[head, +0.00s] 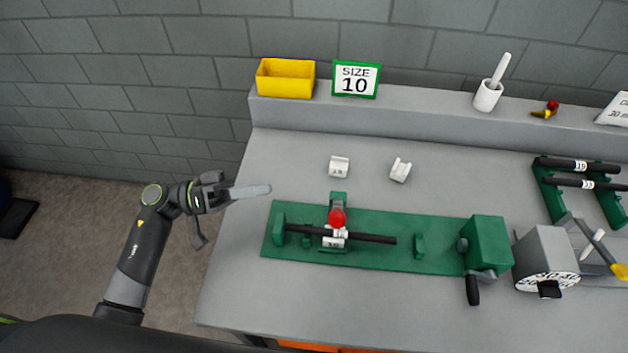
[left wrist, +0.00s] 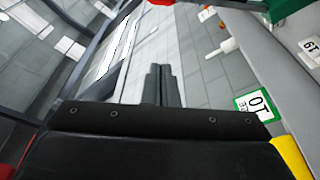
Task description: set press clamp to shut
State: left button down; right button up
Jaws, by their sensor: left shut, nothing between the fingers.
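The press clamp, with a red ball knob (head: 337,217), stands at the left part of a long green base (head: 380,262) on the bench. Its knob is above a white numbered block (head: 334,239) and a black rod (head: 370,237) that lies along the base. I cannot tell whether the clamp is open or shut. My left gripper (head: 262,190) is shut and empty, left of the base and apart from the clamp. Its closed fingers (left wrist: 163,85) also show in the left wrist view. My right gripper is not in view.
Two loose white blocks (head: 339,167) (head: 400,170) lie behind the base. A green crank unit (head: 487,246) is at its right end, with a grey machine (head: 547,255) beside it. A yellow bin (head: 285,80) and a size sign (head: 356,79) stand on the back ledge.

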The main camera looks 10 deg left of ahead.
pick_arm(q)
jog(key=p, duration=0.3)
send_near(337, 210)
jog(key=w+d+r, duration=0.4)
jog(key=r, duration=0.1)
jog(key=s+d+f, duration=0.2)
jog(key=f, duration=0.1)
jog(key=shift+s+p, duration=0.1)
jog(key=shift+p, duration=0.25)
